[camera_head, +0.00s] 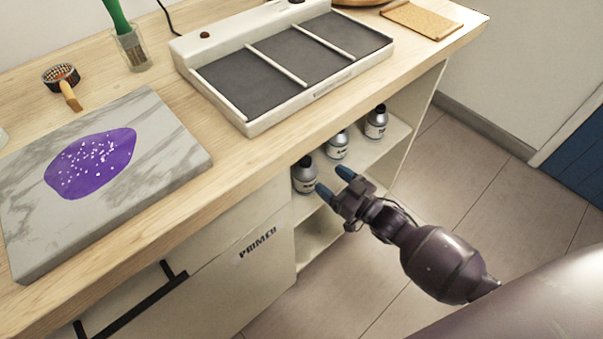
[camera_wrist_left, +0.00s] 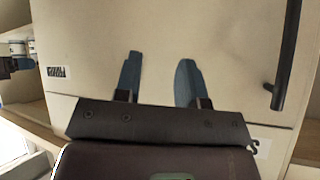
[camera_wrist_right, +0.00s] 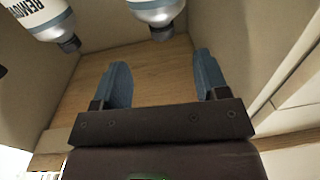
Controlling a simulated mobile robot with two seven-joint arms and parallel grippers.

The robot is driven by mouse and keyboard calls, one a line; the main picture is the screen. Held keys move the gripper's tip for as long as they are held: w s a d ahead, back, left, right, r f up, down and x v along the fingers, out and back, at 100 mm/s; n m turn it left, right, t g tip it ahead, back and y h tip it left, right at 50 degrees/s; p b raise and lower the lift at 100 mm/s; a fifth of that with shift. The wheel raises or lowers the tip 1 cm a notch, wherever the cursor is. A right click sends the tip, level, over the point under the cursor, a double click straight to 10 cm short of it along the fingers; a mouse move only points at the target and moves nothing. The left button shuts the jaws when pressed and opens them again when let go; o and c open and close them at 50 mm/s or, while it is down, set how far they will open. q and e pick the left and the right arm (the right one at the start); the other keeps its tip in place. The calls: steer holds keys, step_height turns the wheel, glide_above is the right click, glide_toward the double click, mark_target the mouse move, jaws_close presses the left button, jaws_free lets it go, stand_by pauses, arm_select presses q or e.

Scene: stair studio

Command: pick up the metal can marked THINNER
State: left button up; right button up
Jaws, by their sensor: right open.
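Three silver cans with dark caps and pale labels stand on the open shelf in the head view: a near one (camera_head: 305,175), a middle one (camera_head: 337,146) and a far one (camera_head: 376,122). Their labels are too small to read there, so I cannot tell which is marked THINNER. In the right wrist view one can (camera_wrist_right: 40,14) shows letters like "REMOV", and another can (camera_wrist_right: 156,10) is cut off by the top edge. My right gripper (camera_head: 334,181) is open and empty, just in front of the near can. My left gripper (camera_wrist_left: 160,62) is open and empty, facing a cabinet front.
The shelf (camera_head: 393,140) sits under the wooden counter (camera_head: 225,180), beside a drawer front marked PRIMER (camera_head: 225,275). On the counter are a marbled slab (camera_head: 160,135) with a purple patch, a white tray (camera_head: 255,125) with grey compartments, a brush jar (camera_head: 132,50) and a small strainer (camera_head: 62,77).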

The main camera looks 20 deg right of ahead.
mark_target(310, 166)
steer(key=x, duration=0.3)
steer(key=shift+w+a+f+b, duration=0.15)
steer(key=shift+w+f+b, duration=0.05)
steer(key=shift+b, duration=0.1)
steer(key=shift+w+a+r, duration=0.1)
steer(key=shift+w+a, duration=0.05)
steer(key=shift+w, duration=0.2)
steer(key=shift+w+a, duration=0.2)
steer(key=shift+w, duration=0.1)
steer(key=b+x, duration=0.1)
steer(key=x, duration=0.2)
steer(key=shift+w+a, duration=0.2)
steer(key=shift+w, duration=0.15)
steer(key=shift+w+r, duration=0.2)
arm_select(q)
steer(key=shift+w+d+f+m, duration=0.1)
steer(key=shift+d+f+m, duration=0.15)
steer(key=shift+f+m, duration=0.05)
arm_select(e)
jaws_close()
